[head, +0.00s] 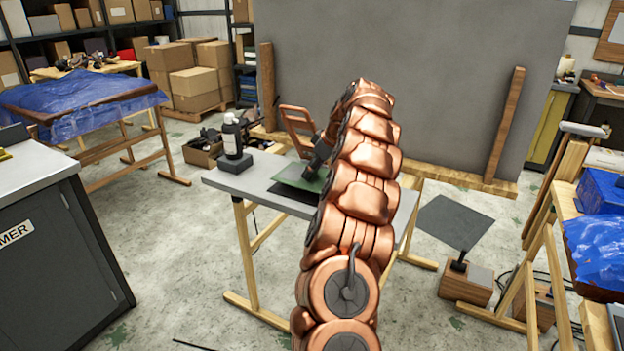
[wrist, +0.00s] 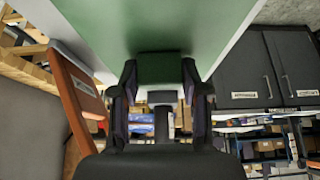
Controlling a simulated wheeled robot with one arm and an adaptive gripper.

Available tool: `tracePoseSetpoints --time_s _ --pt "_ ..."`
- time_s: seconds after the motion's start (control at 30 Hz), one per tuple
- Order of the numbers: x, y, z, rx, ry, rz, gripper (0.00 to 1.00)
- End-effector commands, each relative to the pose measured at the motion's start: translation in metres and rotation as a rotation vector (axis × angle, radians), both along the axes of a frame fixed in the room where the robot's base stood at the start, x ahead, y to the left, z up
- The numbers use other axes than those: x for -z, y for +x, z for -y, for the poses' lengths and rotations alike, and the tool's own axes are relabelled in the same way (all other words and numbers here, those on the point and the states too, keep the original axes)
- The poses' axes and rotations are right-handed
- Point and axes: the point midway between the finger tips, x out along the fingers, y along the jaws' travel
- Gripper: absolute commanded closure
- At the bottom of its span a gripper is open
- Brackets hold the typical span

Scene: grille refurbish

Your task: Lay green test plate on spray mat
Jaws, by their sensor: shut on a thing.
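The green test plate (head: 298,178) is above the grey table in the head view, tilted a little or flat; I cannot tell which. Its green face (wrist: 150,28) fills the top of the wrist view. My gripper (head: 318,166) is shut on the plate's near edge, with one finger on each side in the wrist view (wrist: 160,78). A dark flat mat (head: 286,199), likely the spray mat, lies on the table below the plate and is partly covered by it. My arm hides the table's right part. Whether plate and mat touch is unclear.
A black bottle (head: 231,136) on a dark block stands at the table's (head: 225,181) left. An orange-brown frame (head: 298,128) stands behind the plate, near my gripper. A large grey board (head: 440,90) rises behind. A dark sheet (head: 454,222) is at the right, near the floor.

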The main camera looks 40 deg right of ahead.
Motion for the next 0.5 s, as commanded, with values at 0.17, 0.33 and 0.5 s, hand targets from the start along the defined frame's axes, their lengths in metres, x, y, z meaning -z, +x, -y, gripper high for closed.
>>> tracePoseSetpoints --time_s 0.17,0.33,0.5 --pt "0.012 0.0 0.0 0.001 0.002 0.0 1.0" --pt "0.028 0.0 0.0 0.001 0.0 0.002 1.0" --pt "0.032 0.0 0.0 0.001 -0.002 0.004 1.0"
